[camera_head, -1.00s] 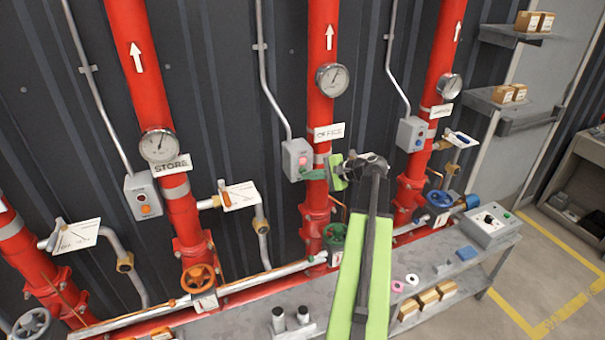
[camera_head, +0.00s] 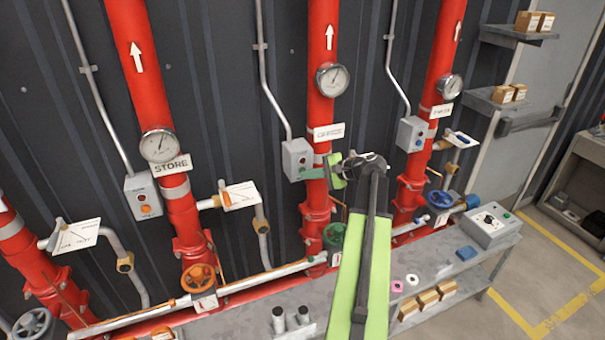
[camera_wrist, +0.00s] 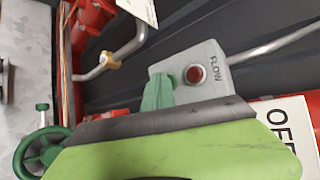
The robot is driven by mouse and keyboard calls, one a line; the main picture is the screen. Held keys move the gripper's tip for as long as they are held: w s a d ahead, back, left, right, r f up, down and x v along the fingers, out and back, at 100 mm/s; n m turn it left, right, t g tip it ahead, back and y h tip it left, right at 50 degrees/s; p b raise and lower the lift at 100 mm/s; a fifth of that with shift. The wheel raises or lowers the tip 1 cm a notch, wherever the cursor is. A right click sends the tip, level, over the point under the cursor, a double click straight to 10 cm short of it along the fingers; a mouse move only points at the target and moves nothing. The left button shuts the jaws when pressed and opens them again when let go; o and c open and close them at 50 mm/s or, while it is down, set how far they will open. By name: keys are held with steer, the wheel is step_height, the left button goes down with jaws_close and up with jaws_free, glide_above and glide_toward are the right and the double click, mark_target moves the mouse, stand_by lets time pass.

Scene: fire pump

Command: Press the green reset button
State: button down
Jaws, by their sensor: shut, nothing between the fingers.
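A grey control box (camera_head: 296,155) is mounted beside the middle red pipe, under a conduit. In the wrist view the same box (camera_wrist: 213,60) is labelled FLOW and has a dark red round lamp (camera_wrist: 194,74).
A green handwheel (camera_head: 334,236) is below the gripper. Similar boxes stand left (camera_head: 143,197) and right (camera_head: 411,134) on other pipes. The middle gauge (camera_head: 332,79) is above. A grey bench (camera_head: 440,243) with small items runs below the pipes.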

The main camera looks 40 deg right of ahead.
steer(key=shift+s+a, duration=0.3)
steer(key=shift+s, duration=0.5)
steer(key=s, duration=0.1)
steer(key=s+a, duration=0.1)
steer(key=s, duration=0.1)
steer(key=s+a, duration=0.1)
steer(key=shift+s, duration=0.35)
stand_by(0.4)
